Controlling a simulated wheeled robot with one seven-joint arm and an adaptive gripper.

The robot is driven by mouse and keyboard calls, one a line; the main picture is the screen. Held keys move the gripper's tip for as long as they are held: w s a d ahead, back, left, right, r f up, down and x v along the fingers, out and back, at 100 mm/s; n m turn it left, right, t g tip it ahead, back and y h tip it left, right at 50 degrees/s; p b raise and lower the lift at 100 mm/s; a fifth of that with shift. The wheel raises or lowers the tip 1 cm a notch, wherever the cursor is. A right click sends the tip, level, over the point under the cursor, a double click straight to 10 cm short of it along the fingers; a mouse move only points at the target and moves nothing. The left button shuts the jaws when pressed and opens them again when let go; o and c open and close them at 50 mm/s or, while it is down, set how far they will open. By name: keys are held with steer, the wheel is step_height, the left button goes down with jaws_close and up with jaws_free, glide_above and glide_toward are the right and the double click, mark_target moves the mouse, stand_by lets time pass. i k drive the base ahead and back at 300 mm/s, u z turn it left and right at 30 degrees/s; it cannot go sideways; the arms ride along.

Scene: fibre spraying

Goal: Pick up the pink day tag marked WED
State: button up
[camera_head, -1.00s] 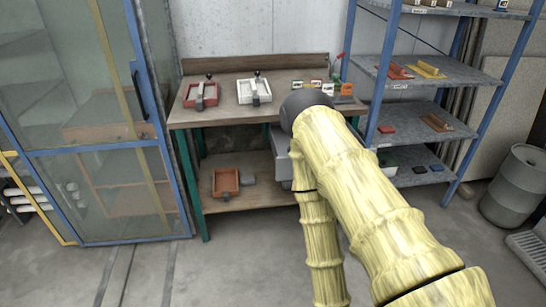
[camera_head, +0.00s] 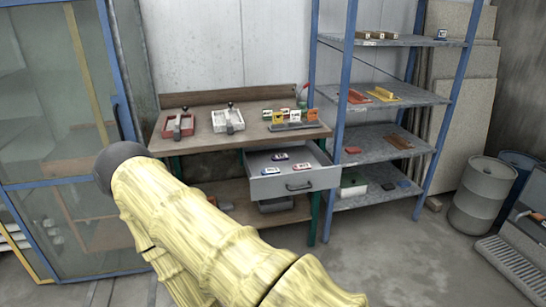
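The pink tag marked WED cannot be picked out for sure, as the lettering is too small to read. Several small tags lie in the open grey drawer (camera_head: 322,179) under the workbench top. One is a reddish or pinkish tag (camera_head: 302,167) at the drawer's right; a blue-and-white tag (camera_head: 271,171) is at front left and a dark tag (camera_head: 279,157) behind. More coloured tags, among them an orange tag (camera_head: 312,115), stand by a grey rack (camera_head: 292,127) on the bench top. My yellow arm crosses the lower left; my gripper is not in view.
The wooden workbench (camera_head: 195,140) also holds a red tray (camera_head: 179,126) and a white tray (camera_head: 228,120). A blue-framed shelf (camera_head: 390,146) stands right of the drawer. A glass cabinet (camera_head: 60,130) is at left. Floor before the drawer is clear.

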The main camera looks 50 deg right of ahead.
mark_target(297, 167)
steer(key=u, duration=0.15)
steer(key=i, duration=1.25)
steer(key=z, duration=0.8)
steer(key=i, duration=0.75)
steer(key=z, duration=0.9)
